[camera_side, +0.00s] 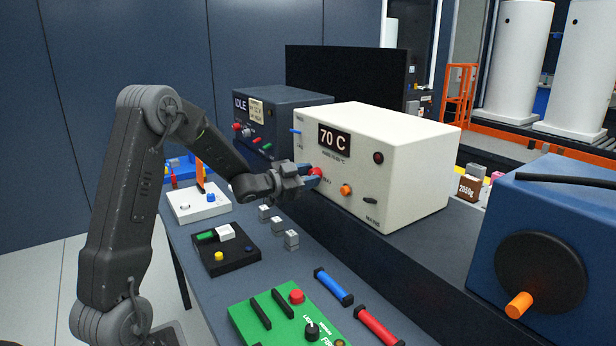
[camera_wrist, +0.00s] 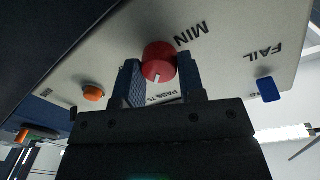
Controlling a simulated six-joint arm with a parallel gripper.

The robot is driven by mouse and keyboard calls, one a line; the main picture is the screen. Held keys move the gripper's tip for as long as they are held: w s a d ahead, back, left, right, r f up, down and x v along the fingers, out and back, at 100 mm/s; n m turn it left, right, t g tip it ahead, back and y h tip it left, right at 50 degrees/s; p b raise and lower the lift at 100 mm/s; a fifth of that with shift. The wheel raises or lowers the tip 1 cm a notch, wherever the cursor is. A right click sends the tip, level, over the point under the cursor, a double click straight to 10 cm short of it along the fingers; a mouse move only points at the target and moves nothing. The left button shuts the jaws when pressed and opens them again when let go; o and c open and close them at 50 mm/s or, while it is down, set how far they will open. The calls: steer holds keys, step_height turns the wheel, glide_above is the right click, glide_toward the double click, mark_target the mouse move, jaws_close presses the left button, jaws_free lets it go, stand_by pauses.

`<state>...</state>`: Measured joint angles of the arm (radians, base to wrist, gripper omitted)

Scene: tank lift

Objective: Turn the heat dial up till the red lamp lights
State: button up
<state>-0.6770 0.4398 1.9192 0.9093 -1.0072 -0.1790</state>
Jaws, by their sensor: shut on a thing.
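The cream box (camera_side: 420,165) shows "70 C" on its display (camera_side: 334,140). A round dark red lamp (camera_side: 378,157) on its front looks unlit. A red dial (camera_side: 316,172) sits low on the front face. My gripper (camera_side: 309,177) is at the box front, its blue fingers shut on the red dial. In the wrist view the red dial (camera_wrist: 158,56) sits between the two fingers (camera_wrist: 158,80), with a white pointer mark on it and the word "MIN" beside it. The fingers hide part of the dial's sides.
An orange knob (camera_side: 346,190) and a dark switch (camera_side: 370,200) sit right of the dial; a blue lever (camera_side: 296,132) is above left. A dark blue "IDLE" box (camera_side: 290,97) stands behind. Small grey blocks (camera_side: 291,239) and a black panel (camera_side: 226,253) lie on the bench below.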

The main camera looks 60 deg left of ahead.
steer(key=o, duration=0.9)
steer(key=s, duration=1.3)
steer(key=shift+s+a+r, duration=0.1)
steer(key=shift+s+a, duration=0.25)
steer(key=shift+s, duration=0.05)
